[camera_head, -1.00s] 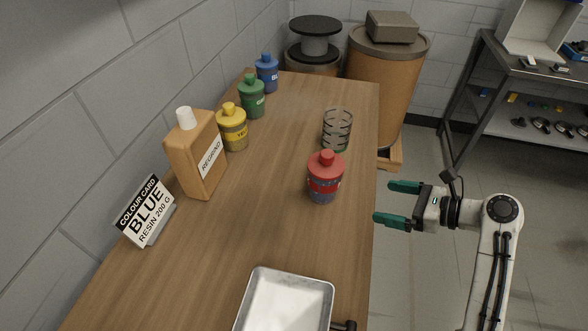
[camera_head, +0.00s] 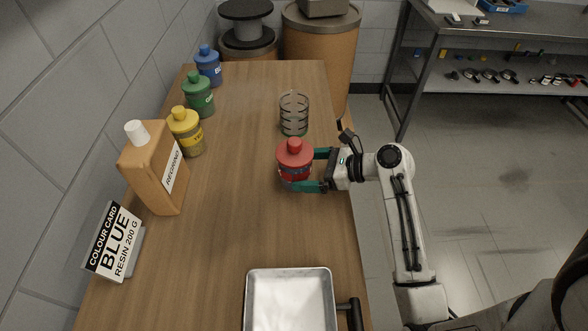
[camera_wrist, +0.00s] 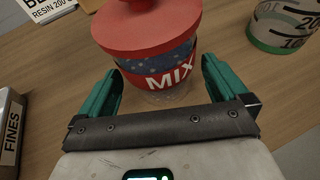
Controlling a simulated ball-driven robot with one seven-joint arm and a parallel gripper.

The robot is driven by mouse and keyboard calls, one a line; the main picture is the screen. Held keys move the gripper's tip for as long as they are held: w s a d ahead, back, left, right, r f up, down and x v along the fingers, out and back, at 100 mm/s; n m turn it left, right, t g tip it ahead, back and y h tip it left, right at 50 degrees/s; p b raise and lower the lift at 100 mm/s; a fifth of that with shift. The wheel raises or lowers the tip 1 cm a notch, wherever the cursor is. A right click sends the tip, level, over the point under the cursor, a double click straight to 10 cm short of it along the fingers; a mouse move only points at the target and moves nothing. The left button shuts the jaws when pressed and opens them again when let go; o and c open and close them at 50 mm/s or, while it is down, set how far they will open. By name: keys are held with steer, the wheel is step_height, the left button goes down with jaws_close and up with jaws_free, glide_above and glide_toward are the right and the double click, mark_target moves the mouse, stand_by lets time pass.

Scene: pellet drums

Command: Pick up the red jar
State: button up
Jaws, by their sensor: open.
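The red jar (camera_head: 295,163) stands upright near the right edge of the wooden bench, with a red lid and knob. In the wrist view the red jar (camera_wrist: 155,50) carries a red label reading MIX on a clear, blue-speckled body. My gripper (camera_head: 318,171) comes in from the right with its green fingers on either side of the jar. In the wrist view my gripper (camera_wrist: 160,88) is open, its fingertips flanking the lower part of the jar. I cannot tell whether a finger touches it.
A clear measuring beaker (camera_head: 294,114) stands just behind the jar. A metal tray (camera_head: 290,300) lies in front. Yellow (camera_head: 186,131), green (camera_head: 198,94) and blue (camera_head: 208,66) jars, a REGRIND bottle (camera_head: 157,169) and a BLUE colour card (camera_head: 114,240) line the left side. The bench's middle is clear.

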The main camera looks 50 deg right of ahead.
steer(key=shift+x, duration=1.75)
steer(key=shift+a+r, duration=0.1)
steer(key=shift+r, duration=0.1)
steer(key=shift+c, duration=0.5)
steer(key=c, duration=1)
